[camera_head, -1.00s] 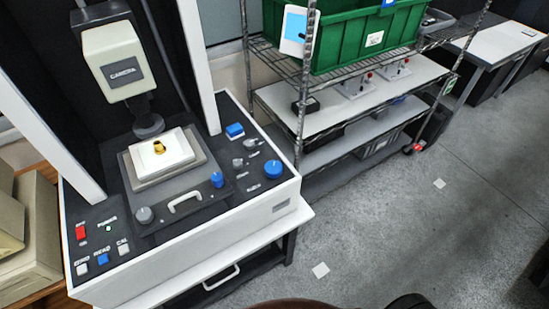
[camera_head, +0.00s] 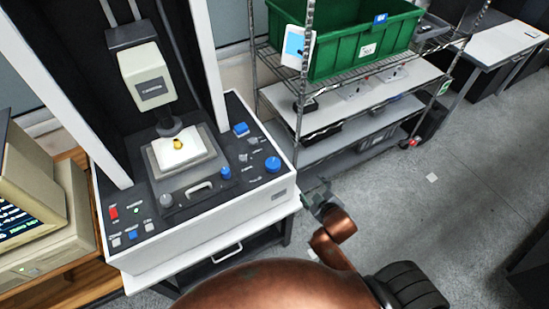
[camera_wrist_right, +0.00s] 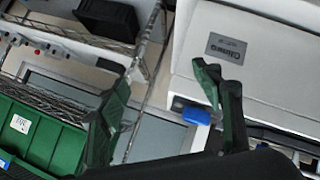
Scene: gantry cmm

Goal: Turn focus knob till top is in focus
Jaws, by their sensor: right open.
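The measuring machine (camera_head: 205,240) stands at left with a black control deck. A large blue knob (camera_head: 273,164) is at its front right corner. I cannot read which is the focus knob. A small gold part (camera_head: 178,144) lies on the white stage plate (camera_head: 197,152) under the optic head (camera_head: 147,75). My right gripper (camera_head: 318,193) is open, just right of the machine's front corner, apart from the knobs. Its open fingers (camera_wrist_right: 165,80) show empty in the wrist view. My left gripper is out of view.
A wire shelf (camera_head: 345,75) with a green bin (camera_head: 350,40) stands behind my right gripper. A beige monitor (camera_head: 25,185) is at left. In the wrist view, a blue piece (camera_wrist_right: 192,113) shows beside the white housing.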

